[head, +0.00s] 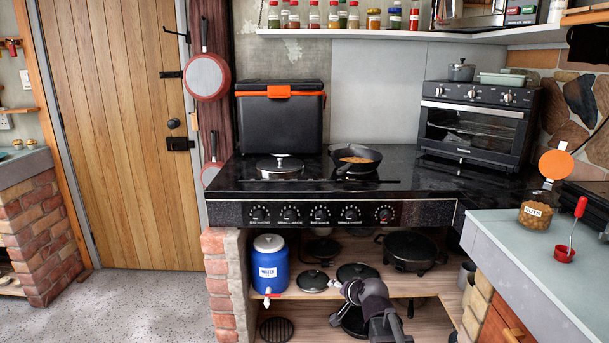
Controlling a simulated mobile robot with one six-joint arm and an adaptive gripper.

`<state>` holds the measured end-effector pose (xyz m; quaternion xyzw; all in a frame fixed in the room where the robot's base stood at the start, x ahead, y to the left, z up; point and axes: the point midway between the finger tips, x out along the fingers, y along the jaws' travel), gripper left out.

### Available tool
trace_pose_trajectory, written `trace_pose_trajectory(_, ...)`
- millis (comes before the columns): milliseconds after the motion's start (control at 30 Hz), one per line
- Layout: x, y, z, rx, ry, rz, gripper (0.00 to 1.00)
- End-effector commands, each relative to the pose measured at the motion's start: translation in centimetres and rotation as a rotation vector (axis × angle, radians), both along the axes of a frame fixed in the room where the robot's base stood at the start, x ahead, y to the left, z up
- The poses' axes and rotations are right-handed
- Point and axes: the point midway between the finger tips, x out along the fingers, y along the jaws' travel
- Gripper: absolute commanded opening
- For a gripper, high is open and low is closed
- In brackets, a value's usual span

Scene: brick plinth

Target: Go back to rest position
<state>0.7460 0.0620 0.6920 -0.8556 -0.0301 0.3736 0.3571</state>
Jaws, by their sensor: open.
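My gripper (364,294) shows at the lower middle of the head view, dark grey, in front of the open shelf under the black cooktop (225,185). It is open and I see nothing held in it. Its fingertips are hard to make out against the dark pans behind. It appears below the cooktop's front panel and apart from it. A black frying pan (368,165) with brownish food stands on the cooktop. A lid (279,165) lies to its left.
A blue water dispenser (270,268) and dark pans (410,250) stand on the shelf. At right, a grey counter (510,245) holds a jar (537,214) and a small red cup (564,254). A toaster oven (478,125) stands behind. The floor (140,305) at left is clear.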

Motion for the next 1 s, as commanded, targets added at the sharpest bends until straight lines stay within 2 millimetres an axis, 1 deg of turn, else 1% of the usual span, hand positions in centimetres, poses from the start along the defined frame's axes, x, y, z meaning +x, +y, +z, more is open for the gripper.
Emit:
trace_pose_trajectory(33,-1.7,-0.1,-0.9,-0.051,0.045,0.04,0.91)
trace_pose_trajectory(167,-5.6,-0.7,-3.2,-0.189,0.177,0.15,0.91)
trace_pose_trajectory(300,-10.1,-2.0,-5.1,-0.323,0.328,0.261,0.91)
trace_pose_trajectory(400,-12.7,-2.9,-6.0,-0.395,0.42,0.321,0.91)
trace_pose_trajectory(500,-14.8,-3.7,-6.5,-0.447,0.494,0.368,0.91)
trace_pose_trajectory(600,-16.6,-4.4,-6.8,-0.488,0.558,0.403,0.91)
trace_pose_trajectory(900,-21.1,-6.3,-7.1,-0.575,0.719,0.486,0.91)
trace_pose_trajectory(1000,-20.9,-6.3,-5.8,-0.574,0.717,0.486,0.91)
